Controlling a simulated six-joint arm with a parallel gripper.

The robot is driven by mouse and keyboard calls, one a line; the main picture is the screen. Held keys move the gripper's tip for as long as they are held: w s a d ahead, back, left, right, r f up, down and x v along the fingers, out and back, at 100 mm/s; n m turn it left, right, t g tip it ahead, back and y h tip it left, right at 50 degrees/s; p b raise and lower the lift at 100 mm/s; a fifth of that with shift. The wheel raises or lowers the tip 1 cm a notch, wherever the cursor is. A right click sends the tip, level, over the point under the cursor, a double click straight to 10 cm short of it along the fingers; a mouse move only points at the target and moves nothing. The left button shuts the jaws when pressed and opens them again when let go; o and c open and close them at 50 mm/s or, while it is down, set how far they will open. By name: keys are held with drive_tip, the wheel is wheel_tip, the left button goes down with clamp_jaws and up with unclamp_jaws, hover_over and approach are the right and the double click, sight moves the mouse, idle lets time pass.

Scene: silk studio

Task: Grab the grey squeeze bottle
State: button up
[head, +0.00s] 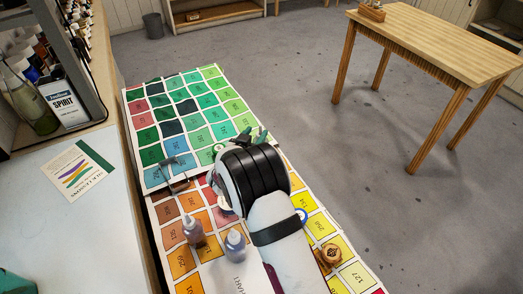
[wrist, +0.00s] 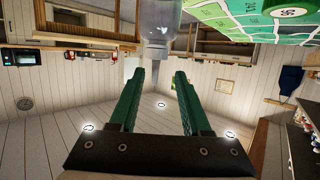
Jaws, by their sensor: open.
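In the head view a grey-blue squeeze bottle (head: 236,245) stands upright on the colour chart (head: 183,262), left of my arm. A darker, brownish-mauve bottle (head: 194,231) stands to its left. My gripper (head: 254,136) shows only its green fingertips beyond my black wrist, over the chart's green part. In the upside-down wrist view my gripper (wrist: 160,74) has its fingers apart with nothing between them. A pale grey, translucent bottle (wrist: 157,22) with its nozzle shows beyond the tips; I cannot tell which bottle it is.
A dark metal object (head: 178,172) lies on the chart left of my wrist. A wooden ornament (head: 332,255) sits right of my arm. A round green-rimmed item (wrist: 289,10) shows in the wrist view. A shelf unit (head: 50,65) stands left; a wooden table (head: 440,42) stands apart at right.

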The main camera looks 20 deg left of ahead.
drive_tip(key=x, duration=0.6)
drive_tip(key=shift+w+d+f, duration=0.1)
drive_tip(key=shift+w+d, duration=0.2)
drive_tip(key=shift+d, duration=0.05)
clamp_jaws()
idle(0.9)
